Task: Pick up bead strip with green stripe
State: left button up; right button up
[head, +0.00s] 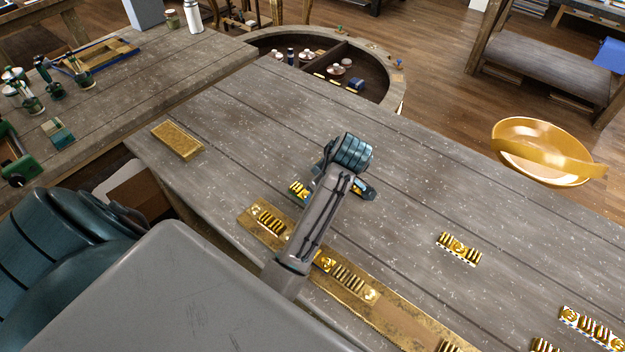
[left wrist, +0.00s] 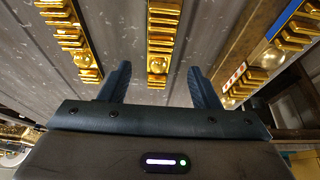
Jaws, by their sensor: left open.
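I cannot make out a green stripe on any bead strip. One gold bead strip (head: 299,189) lies on the table beside my left arm and is partly covered by it; its edge colour is unclear. Other strips lie to the right: one with a pale checked edge (head: 459,248) and one at the lower right (head: 590,327). My left gripper (left wrist: 160,88) is open and empty in the left wrist view, with a gold strip (left wrist: 162,38) seen beyond its fingers. Another strip (left wrist: 72,40) is at left, and a blue-edged one (left wrist: 285,40) at right. My right gripper is not in view.
A long gilt rail (head: 390,318) holding gold pieces lies along the near table edge. A gold block (head: 177,141) lies at the left corner. A golden bowl (head: 541,151) is beyond the far edge. The table's middle back (head: 270,115) is clear.

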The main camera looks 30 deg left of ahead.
pick_arm(q)
jog(key=b+x, duration=0.1)
jog(key=x, duration=0.1)
jog(key=shift+f+b, duration=0.3)
jog(key=shift+f, duration=0.1)
jog(key=shift+a+f+p, duration=0.25)
jog(key=shift+f+p, duration=0.1)
jog(key=shift+p, duration=0.25)
jog(key=shift+w+a+f, duration=0.1)
jog(key=shift+f, duration=0.25)
jog(key=shift+r, duration=0.1)
jog(key=shift+c, duration=1.2)
jog(key=c, duration=0.9)
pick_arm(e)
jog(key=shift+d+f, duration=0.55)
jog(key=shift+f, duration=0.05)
